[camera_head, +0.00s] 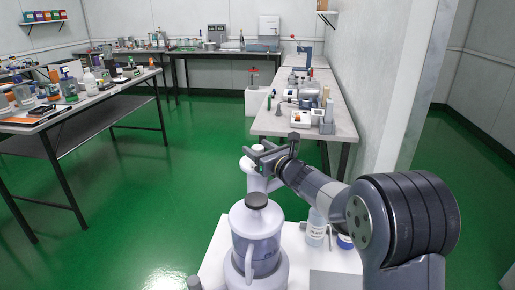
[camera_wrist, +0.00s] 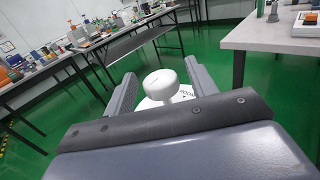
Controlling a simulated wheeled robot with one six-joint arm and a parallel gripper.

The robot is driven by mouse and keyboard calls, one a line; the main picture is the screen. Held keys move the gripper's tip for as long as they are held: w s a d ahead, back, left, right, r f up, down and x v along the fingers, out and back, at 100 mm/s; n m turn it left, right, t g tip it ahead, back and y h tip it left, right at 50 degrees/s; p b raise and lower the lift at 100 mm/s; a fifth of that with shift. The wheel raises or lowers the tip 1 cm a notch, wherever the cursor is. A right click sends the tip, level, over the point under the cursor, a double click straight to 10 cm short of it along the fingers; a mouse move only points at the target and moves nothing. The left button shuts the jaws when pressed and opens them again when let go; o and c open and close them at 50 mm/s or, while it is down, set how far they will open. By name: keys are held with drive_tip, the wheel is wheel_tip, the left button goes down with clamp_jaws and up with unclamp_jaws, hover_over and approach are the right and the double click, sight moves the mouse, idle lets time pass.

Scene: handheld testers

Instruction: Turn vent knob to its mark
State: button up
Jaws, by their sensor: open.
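A white round knob (camera_wrist: 160,83) shows in the wrist view, above a pale face with dark lettering that is partly hidden by my gripper. My gripper (camera_wrist: 159,70) is open, with one finger on each side of the knob. There are visible gaps, and the knob does not look gripped. The knob is not clear there. The mark cannot be made out in either view.
A large white jug with a dark cap (camera_head: 256,201) stands close in front of the container. A labelled bottle (camera_head: 316,228) stands to the right on the white surface (camera_head: 217,262). A bench with instruments (camera_head: 343,127) lies beyond. Green floor (camera_head: 190,170) is clear at left.

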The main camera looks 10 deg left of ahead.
drive_tip(key=shift+w+a, duration=0.2)
drive_tip(key=shift+a, duration=0.05)
drive_tip(key=shift+c, duration=0.2)
drive_tip(key=c, duration=0.9)
